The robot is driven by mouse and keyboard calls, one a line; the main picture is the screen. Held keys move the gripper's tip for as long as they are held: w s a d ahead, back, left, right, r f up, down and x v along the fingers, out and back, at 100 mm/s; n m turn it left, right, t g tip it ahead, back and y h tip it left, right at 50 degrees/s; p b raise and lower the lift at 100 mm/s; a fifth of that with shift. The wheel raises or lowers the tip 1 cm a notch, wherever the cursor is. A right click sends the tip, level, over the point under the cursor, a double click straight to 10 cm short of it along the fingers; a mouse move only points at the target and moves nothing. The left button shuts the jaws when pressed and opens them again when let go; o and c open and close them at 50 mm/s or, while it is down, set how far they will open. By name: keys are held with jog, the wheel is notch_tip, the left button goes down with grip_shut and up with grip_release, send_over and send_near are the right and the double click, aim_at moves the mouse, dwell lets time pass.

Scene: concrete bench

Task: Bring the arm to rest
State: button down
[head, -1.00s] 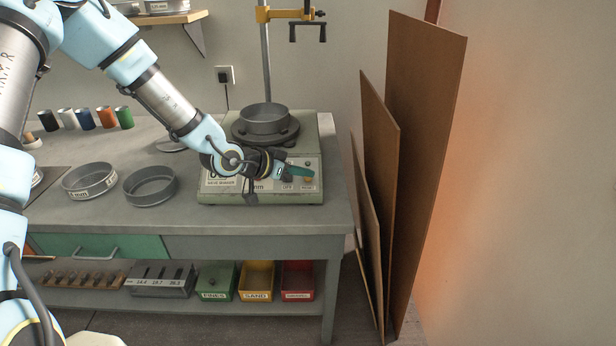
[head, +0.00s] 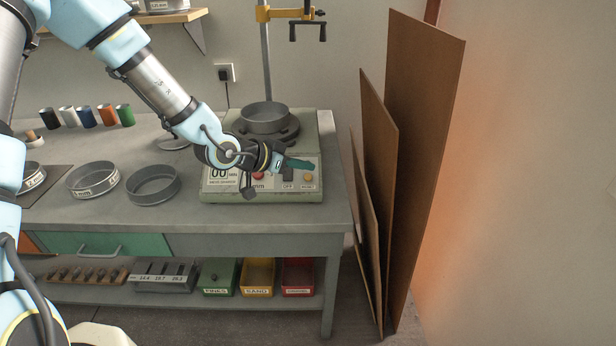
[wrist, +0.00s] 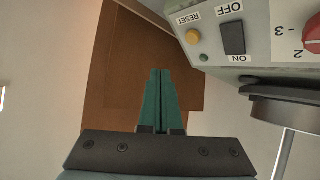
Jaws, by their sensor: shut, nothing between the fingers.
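My gripper (head: 298,164) is shut and empty. Its green fingers point right in the head view, in front of the sieve shaker's control panel. In the wrist view the two green fingers (wrist: 160,103) lie together, with nothing between them. The sieve shaker (head: 222,192) is a pale green machine on the bench, with a grey sieve (head: 266,122) on its round platform. Its ON/OFF switch (wrist: 233,38), yellow reset button (wrist: 193,37) and red knob (wrist: 312,40) show in the wrist view, clear of the fingers.
Two open sieves (head: 152,186) (head: 92,180) stand on the bench (head: 250,218) left of the shaker. Several coloured cans (head: 105,115) stand at the back. Brown boards (head: 420,150) lean on the wall at right. Labelled bins (head: 258,278) sit on the lower shelf.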

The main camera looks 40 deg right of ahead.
dwell(0.3)
jog(key=w+a+n+t+y, duration=0.15)
jog(key=w+a, duration=0.25)
jog(key=a, duration=0.4)
jog(key=w+a+r+n+t+y, duration=0.1)
jog(key=w+a+n+y, duration=0.25)
jog(key=a, duration=0.45)
jog(key=w+a+n+t+y, duration=0.1)
jog(key=w+a+t+y, duration=0.1)
jog(key=w+a, duration=0.45)
jog(key=s+a+r+n+g+y, duration=0.1)
jog(key=s+a+r+n, duration=0.3)
jog(key=a, duration=0.8)
jog(key=s+a+r+n+g+y, duration=0.1)
jog(key=s+a+r+n+y, duration=0.2)
jog(key=a, duration=0.9)
jog(key=s+r+n, duration=0.1)
jog(key=s+n, duration=0.1)
jog(key=n, duration=0.1)
jog(key=shift+s+a+y, duration=0.3)
jog(key=shift+a, duration=0.05)
jog(key=c, duration=1.6)
grip_release()
